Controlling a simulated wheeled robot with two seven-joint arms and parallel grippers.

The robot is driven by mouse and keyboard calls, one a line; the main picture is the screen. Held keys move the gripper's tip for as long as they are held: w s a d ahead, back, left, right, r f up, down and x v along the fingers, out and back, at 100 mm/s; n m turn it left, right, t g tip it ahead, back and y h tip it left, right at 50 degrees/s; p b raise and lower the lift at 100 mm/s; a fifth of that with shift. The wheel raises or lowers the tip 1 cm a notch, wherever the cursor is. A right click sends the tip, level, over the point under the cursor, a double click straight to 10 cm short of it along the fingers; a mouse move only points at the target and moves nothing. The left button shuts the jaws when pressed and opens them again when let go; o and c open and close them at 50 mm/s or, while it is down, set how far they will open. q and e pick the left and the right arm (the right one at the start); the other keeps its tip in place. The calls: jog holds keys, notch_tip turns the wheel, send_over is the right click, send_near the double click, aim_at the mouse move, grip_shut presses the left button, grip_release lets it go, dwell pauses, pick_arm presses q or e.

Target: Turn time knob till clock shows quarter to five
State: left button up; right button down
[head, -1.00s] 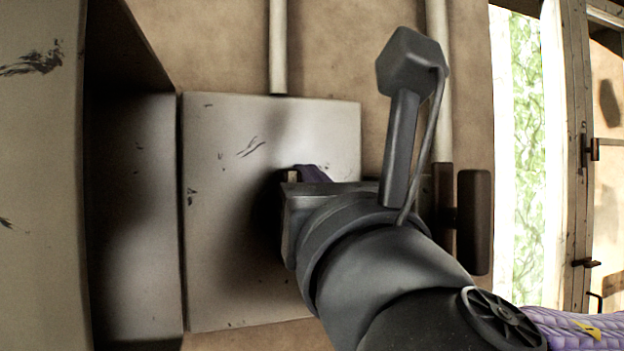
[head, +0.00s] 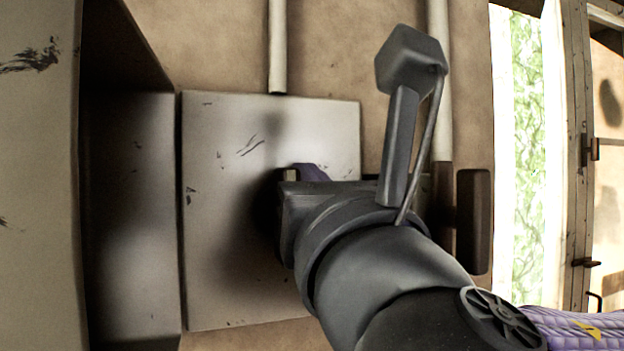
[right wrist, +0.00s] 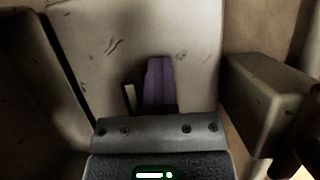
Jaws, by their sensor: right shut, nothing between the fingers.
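My right gripper (head: 302,174) is shut and empty, in front of a pale grey wall box (head: 225,145). In the right wrist view, a purple piece (right wrist: 158,82) and a narrow beige piece (right wrist: 129,96) stand side by side at the gripper's tip, against the box face. I cannot tell whether they are fingers or part of a knob. No clock face or clearly recognisable time knob shows; my right wrist and arm cover part of the box. Contact with the box cannot be judged. My left gripper is not in view.
A large grey cabinet (head: 40,200) stands close on the left. A pipe (head: 278,50) runs down to the box top. A dark rounded handle-like part (head: 474,220) is right of my wrist. A block (right wrist: 265,100) shows at right in the wrist view.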

jog(key=c, duration=1.3)
grip_release()
jog(key=shift+s+a+y, duration=0.2)
jog(key=shift+a+y, duration=0.05)
jog(key=shift+y, duration=0.05)
jog(key=shift+c, duration=0.2)
